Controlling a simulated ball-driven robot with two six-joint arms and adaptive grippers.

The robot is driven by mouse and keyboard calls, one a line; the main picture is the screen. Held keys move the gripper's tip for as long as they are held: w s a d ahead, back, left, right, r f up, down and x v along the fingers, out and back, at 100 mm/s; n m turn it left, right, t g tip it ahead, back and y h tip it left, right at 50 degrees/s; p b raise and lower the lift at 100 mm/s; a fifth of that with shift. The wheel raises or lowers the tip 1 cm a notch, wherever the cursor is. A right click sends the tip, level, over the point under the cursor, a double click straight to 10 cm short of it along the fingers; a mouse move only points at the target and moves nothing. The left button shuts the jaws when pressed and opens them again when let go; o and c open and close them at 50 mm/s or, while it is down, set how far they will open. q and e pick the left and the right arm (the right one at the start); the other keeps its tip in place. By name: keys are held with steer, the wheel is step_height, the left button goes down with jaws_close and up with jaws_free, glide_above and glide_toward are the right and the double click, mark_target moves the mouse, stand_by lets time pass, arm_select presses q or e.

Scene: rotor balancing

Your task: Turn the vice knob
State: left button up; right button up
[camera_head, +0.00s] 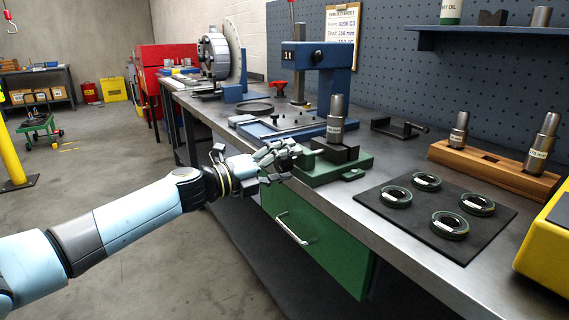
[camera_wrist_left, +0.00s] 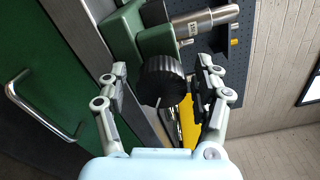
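The green vice (camera_head: 345,170) stands at the bench's front edge, with dark jaws around an upright labelled steel cylinder (camera_head: 336,122). In the left wrist view the vice (camera_wrist_left: 122,38) shows at the top, with the cylinder (camera_wrist_left: 205,22) beside it. The black ridged vice knob (camera_wrist_left: 160,80) lies between the fingers of my left gripper (camera_wrist_left: 163,85). The fingers are apart, with a small gap seen on both sides of the knob. In the head view my left gripper (camera_head: 277,157) is at the vice's left end and hides the knob. My right gripper is not in view.
A black mat (camera_head: 408,236) with several bearing rings lies right of the vice. A wooden block (camera_head: 485,168) holds steel cylinders behind it. A blue press (camera_head: 322,60) stands behind the vice. A green drawer (camera_head: 325,250) with a handle is below the bench edge.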

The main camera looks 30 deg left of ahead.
arm_select(q)
steer(key=shift+s, duration=0.15)
steer(key=v, duration=1.1)
steer(key=shift+s+a, duration=0.2)
steer(key=shift+s, duration=0.1)
